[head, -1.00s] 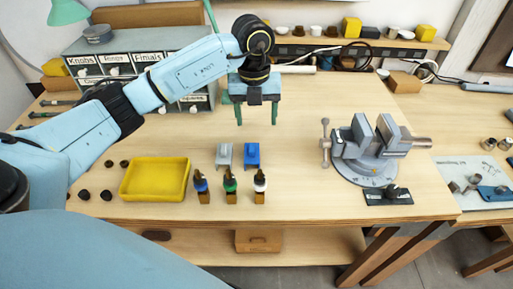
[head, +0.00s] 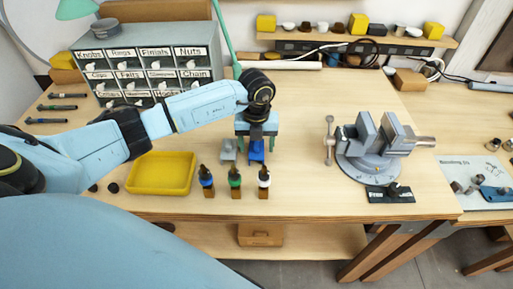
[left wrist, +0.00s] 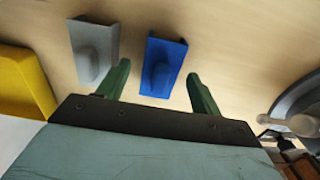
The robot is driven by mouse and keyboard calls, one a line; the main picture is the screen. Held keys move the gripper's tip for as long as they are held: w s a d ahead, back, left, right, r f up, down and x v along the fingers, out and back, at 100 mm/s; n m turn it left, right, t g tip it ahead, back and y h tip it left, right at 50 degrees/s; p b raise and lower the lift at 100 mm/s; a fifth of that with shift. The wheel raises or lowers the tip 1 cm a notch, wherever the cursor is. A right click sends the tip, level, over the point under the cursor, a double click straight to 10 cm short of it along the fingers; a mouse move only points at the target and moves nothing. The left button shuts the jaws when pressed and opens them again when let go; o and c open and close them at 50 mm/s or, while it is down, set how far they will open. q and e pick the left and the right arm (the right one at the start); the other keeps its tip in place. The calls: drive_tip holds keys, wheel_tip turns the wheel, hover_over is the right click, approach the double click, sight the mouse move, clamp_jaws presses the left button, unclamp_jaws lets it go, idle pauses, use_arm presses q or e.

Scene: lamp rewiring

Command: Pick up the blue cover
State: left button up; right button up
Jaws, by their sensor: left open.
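The blue cover (head: 257,153) lies on the wooden table, beside a similar grey cover (head: 228,150) on its left. In the left wrist view the blue cover (left wrist: 161,68) lies ahead of and between the spread fingers, and the grey cover (left wrist: 94,50) is outside the left finger. My left gripper (head: 257,138) is open and empty, just above the blue cover; its fingers (left wrist: 160,88) also show in the left wrist view. The gripper hides part of the blue cover in the head view. My right gripper is not in view.
A yellow tray (head: 160,190) stands to the left, and several small bottles (head: 235,180) stand in front of the covers. A grey vise (head: 375,150) is to the right. A drawer cabinet (head: 150,65) stands behind. The table between covers and vise is clear.

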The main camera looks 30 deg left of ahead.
use_arm(q)
drive_tip(key=shift+f, duration=0.3)
drive_tip(key=c, duration=1.1)
drive_tip(key=shift+r, duration=0.1)
